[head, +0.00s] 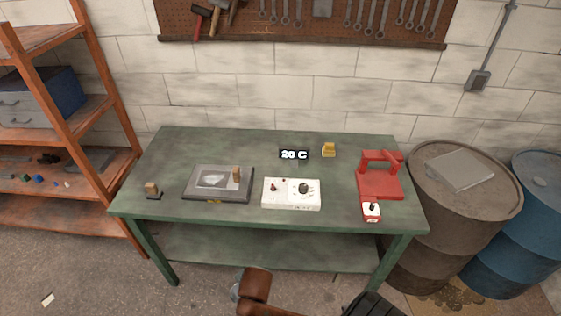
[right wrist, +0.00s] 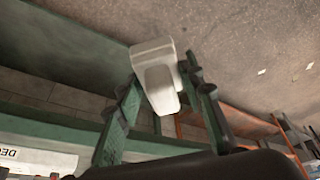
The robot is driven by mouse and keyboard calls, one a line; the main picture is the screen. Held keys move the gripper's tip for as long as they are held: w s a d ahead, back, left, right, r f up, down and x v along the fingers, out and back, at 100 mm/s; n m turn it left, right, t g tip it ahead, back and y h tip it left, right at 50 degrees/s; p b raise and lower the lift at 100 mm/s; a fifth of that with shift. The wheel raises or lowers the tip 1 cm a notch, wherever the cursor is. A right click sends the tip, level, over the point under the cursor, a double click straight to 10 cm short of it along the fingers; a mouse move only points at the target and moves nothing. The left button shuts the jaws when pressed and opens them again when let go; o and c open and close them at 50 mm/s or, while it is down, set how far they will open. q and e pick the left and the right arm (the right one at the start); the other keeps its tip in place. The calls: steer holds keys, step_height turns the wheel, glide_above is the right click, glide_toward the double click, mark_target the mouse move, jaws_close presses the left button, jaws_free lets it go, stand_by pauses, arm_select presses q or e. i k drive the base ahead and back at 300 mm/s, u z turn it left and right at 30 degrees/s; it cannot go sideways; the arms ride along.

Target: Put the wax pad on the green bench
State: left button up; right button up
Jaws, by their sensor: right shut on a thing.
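In the right wrist view my right gripper (right wrist: 165,82) is shut on a pale grey-white block (right wrist: 160,85), which sits between its two fingers. I take it for the wax pad, though its material is not clear. It is held clear of the green bench, with floor behind it. The green bench (head: 240,142) fills the middle of the head view; its edge and underside show in the right wrist view (right wrist: 60,120). In the head view my right gripper cannot be made out clearly. My left gripper is not in view.
On the bench are a dark plate (head: 190,195), a white control box (head: 290,205), a red press (head: 380,185), a small yellow block (head: 328,151) and a wood-handled block (head: 152,188). Bare top lies at the back left. Barrels (head: 455,220) stand right, an orange shelf (head: 115,120) left.

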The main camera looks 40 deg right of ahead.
mark_target(339, 202)
steer(key=z, duration=0.7)
steer(key=i, duration=0.85)
steer(key=z, duration=0.9)
